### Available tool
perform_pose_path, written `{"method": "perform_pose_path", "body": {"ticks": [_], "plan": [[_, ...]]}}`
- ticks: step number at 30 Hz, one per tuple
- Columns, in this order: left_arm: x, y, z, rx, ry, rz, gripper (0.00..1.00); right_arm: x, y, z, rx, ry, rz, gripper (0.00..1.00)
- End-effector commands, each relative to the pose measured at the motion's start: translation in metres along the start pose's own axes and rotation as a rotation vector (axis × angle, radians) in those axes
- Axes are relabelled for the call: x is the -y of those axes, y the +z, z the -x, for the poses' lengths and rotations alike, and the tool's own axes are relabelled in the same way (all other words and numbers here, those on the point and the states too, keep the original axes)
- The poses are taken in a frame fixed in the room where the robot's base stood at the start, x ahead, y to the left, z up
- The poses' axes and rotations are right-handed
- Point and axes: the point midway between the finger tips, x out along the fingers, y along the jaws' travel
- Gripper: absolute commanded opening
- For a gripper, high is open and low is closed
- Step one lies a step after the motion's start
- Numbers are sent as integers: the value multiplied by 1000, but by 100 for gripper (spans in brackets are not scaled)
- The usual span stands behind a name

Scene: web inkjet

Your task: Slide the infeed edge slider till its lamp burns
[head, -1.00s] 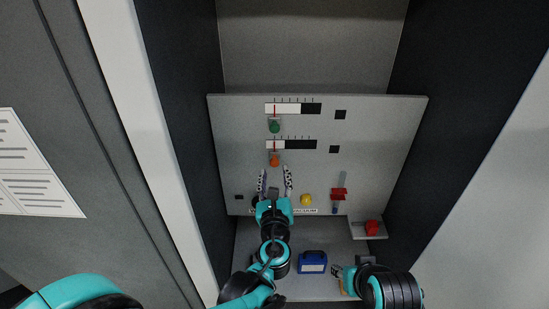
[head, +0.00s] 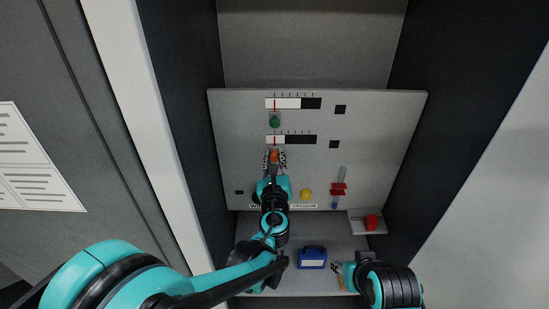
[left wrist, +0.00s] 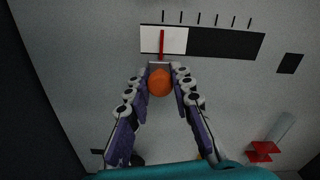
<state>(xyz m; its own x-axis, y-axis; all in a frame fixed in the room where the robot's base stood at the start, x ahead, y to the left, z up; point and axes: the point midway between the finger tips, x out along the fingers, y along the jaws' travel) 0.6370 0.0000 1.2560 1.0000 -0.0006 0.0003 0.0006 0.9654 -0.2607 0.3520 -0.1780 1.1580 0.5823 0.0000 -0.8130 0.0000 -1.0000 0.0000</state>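The panel (head: 235,130) carries two horizontal sliders. The upper one has a white and black scale (head: 290,103) and a green knob (head: 275,122). The lower one has a shorter white stretch on its scale (head: 300,139) and an orange knob (head: 274,155). No readable label tells me which is the infeed slider. Dark square lamps (head: 340,110) (head: 334,144) stand right of the scales, both unlit. My left gripper (head: 275,159) has its fingers on both sides of the orange knob, also clear in the left wrist view (left wrist: 160,83); firm contact is uncertain. My right gripper (head: 337,271) is low, its fingers unclear.
A yellow knob (head: 306,194) and a red-handled vertical slider (head: 339,188) are right of my left gripper. A red object (head: 371,222) sits on a small ledge at the lower right. A blue box (head: 312,257) stands below the panel. Dark walls flank the recess.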

Motion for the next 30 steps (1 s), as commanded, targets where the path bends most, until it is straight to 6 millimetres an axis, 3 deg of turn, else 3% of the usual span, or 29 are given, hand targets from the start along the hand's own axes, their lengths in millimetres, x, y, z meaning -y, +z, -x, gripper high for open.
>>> {"method": "perform_pose_path", "body": {"ticks": [4,12,19,20,22,30], "plan": [[5,-1,-1,1,-1,-2,0,0,0,-1,0,0,0,40],[40,-10,-1,1,-3,-3,0,0,4,-5,0,0,0,40],[39,-9,-2,2,1,-3,0,0,3,-4,0,0,0,40],[39,-9,-2,2,1,-3,25,0,3,-4,0,0,0,40],[39,-9,-2,2,1,-3,43,0,3,-4,0,0,0,40],[39,-10,-1,1,1,-2,44,0,3,-5,0,0,0,40]]}}
